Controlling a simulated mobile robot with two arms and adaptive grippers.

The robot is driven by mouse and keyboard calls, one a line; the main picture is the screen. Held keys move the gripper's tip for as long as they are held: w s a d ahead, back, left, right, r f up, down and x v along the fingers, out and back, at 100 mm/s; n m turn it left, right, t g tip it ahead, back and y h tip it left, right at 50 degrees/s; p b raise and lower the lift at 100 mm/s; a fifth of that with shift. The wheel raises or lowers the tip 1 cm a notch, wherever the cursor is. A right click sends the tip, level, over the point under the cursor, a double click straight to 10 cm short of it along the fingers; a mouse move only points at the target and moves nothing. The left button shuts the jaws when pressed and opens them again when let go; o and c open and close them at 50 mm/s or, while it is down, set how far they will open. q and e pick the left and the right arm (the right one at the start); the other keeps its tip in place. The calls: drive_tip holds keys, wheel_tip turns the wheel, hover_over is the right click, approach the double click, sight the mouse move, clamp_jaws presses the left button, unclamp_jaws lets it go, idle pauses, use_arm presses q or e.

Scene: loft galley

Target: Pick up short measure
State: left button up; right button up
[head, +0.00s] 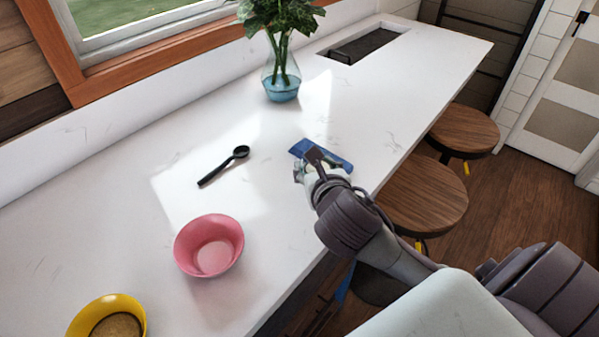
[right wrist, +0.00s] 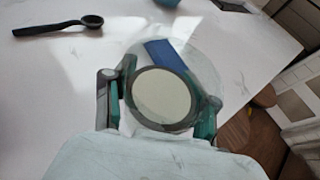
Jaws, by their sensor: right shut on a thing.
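A clear, round, glass-like vessel (right wrist: 205,75) with a pale disc in a dark ring is between the fingers of my right gripper (right wrist: 162,108) in the right wrist view. I take it to be the short measure. My right gripper is shut on it. In the head view my right gripper (head: 308,172) is low over the counter's front edge, and only a small pale part of the vessel shows there. I cannot tell whether it touches the counter. My left gripper is not in view.
A blue flat item (head: 322,154) lies just beyond the gripper. A black spoon (head: 224,165), pink bowl (head: 209,245) and yellow bowl (head: 108,318) are on the white counter (head: 110,220). A vase (head: 281,80) stands farther back. Stools (head: 425,194) stand at the right.

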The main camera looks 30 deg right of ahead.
drive_tip(key=s+d+r+p, duration=0.2)
drive_tip(key=d+r+p, duration=0.1)
drive_tip(key=d+p, duration=0.2)
drive_tip(key=shift+s+r+p, duration=0.3)
drive_tip(key=shift+s+r, duration=0.05)
drive_tip(key=shift+r, duration=0.05)
idle(0.8)
